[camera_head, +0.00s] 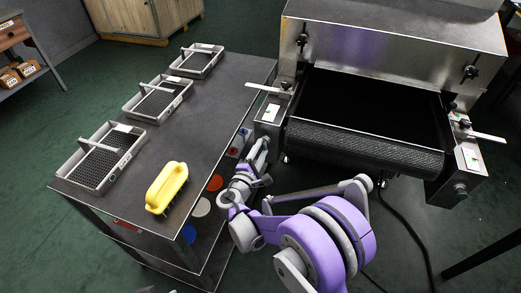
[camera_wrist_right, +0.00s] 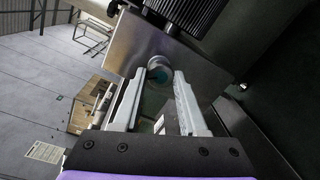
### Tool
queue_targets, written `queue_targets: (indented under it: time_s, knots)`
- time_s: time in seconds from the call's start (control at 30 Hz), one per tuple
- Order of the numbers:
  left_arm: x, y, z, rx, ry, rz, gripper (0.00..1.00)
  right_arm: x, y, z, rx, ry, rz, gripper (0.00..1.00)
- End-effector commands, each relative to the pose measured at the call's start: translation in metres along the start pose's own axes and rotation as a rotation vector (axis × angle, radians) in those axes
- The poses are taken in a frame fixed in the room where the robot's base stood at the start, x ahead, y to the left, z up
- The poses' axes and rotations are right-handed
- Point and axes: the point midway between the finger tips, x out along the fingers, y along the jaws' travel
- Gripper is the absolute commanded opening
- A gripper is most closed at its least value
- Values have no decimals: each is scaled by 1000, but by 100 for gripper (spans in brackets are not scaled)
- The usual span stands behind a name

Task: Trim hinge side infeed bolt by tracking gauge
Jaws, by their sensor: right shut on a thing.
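The dryer's infeed belt (camera_head: 360,145) is dark and ends in a ribbed roller at the front. A steel end bracket (camera_head: 270,112) with a small pale label sits at its left corner. My right gripper (camera_head: 263,146) is at the front of this bracket, and its arm hides the bolt there. In the right wrist view, a round bolt head (camera_wrist_right: 159,73) sits in front of the steel plate (camera_wrist_right: 140,45), between the fingertips of my right gripper (camera_wrist_right: 158,82), which is shut on it. The right bracket (camera_head: 470,158) carries a white-and-green label and a similar bolt (camera_head: 460,189).
A dark cart (camera_head: 220,95) stands at the left with wire-mesh trays (camera_head: 157,97) and a yellow-handled brush (camera_head: 167,186) on top. Coloured round items lie on its lower shelf. A black cable (camera_head: 408,225) runs over the green floor right of my arm.

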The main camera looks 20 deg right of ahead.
Motion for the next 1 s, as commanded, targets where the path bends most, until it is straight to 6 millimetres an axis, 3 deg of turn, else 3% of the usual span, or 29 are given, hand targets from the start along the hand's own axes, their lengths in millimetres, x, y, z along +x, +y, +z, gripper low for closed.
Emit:
queue_targets:
  time_s: [0.63,0.67,0.7,0.8,1.0]
  knots:
    - [-1,0,0,0,0,0,50,0,-1,-1,49,5,-1,0]
    - [-1,0,0,0,0,0,50,0,-1,-1,49,5,-1,47]
    - [-1,0,0,0,0,0,50,0,-1,0,49,5,-1,54]
    - [-1,0,0,0,0,0,50,0,0,0,49,4,-1,71]
    - [-1,0,0,0,0,0,50,0,0,0,48,4,-1,71]
